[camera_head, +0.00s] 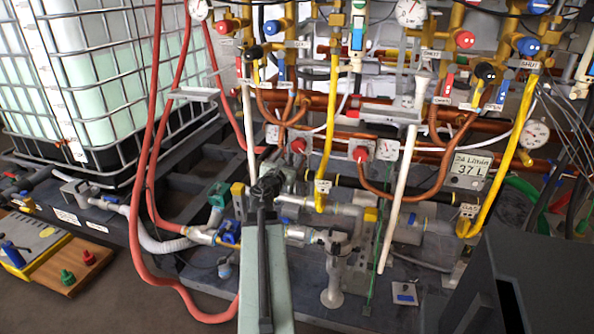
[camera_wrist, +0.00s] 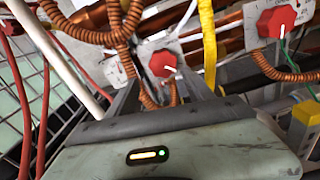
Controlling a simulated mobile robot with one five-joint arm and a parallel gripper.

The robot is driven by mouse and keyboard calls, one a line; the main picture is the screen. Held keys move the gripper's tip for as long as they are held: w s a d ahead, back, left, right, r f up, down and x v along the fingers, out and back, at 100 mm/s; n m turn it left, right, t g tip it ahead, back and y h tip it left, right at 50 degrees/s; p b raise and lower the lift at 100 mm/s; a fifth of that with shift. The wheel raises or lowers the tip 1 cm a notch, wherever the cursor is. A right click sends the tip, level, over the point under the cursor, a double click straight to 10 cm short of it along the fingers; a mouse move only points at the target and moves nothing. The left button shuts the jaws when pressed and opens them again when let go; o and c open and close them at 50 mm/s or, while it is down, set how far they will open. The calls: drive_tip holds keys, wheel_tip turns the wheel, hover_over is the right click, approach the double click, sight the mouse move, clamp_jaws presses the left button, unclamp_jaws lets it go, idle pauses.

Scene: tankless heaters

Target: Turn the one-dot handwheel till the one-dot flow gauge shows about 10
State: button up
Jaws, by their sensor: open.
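Two red handwheels on white plates sit along the copper pipes. The left handwheel (camera_head: 298,146) is just beyond my gripper (camera_head: 268,178); the right handwheel (camera_head: 361,154) is further right. In the wrist view the left handwheel (camera_wrist: 163,63) shows between the fingertips of my open gripper (camera_wrist: 160,82), apart from them as far as I can tell. The right handwheel (camera_wrist: 276,22) is at upper right there. The dot marks are too small to tell which wheel has one dot. Round white gauges stand at the top (camera_head: 410,12) and right (camera_head: 533,133); their readings are unclear.
Yellow pipes (camera_head: 330,110), a white slanted pipe (camera_head: 398,200) and copper coils (camera_wrist: 132,55) crowd the space around the handwheels. A caged white tank (camera_head: 90,70) and red hoses (camera_head: 150,170) are at left.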

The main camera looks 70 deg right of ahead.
sight(298, 148)
drive_tip(key=d, duration=0.8)
drive_tip(key=shift+s+d, duration=0.15)
drive_tip(key=c, duration=1.1)
